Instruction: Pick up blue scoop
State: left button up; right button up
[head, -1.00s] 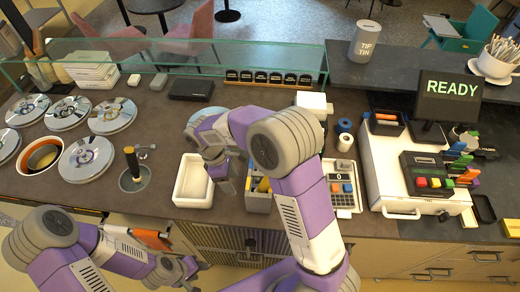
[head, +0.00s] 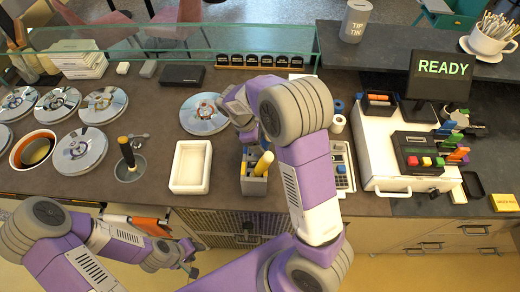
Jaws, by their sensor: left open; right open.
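I cannot clearly make out a blue scoop. A grey caddy (head: 254,187) on the counter holds a yellow-handled tool (head: 264,162), tilted to the right. A small blue patch shows just behind the caddy, close to my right gripper, and I cannot tell what it is. My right gripper (head: 247,134) is open above and behind the caddy, and its own arm partly covers this area. My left gripper (head: 190,262) is open and low in front of the counter, well away from the caddy.
A white tray (head: 176,188) stands left of the caddy, and a round metal lid (head: 204,113) lies behind it. Several lidded wells, one open well (head: 35,151) and a black-handled scoop (head: 126,152) in a holder are further left. A register (head: 385,150) stands at right.

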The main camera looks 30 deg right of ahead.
jog(key=shift+s, duration=0.1)
grip_shut()
dwell(0.5)
jog(key=shift+r, duration=0.3)
notch_tip(320, 180, up, 9)
jog(key=shift+f, duration=0.1)
notch_tip(320, 180, up, 6)
jog(key=p, duration=0.5)
jog(key=shift+r, duration=0.25)
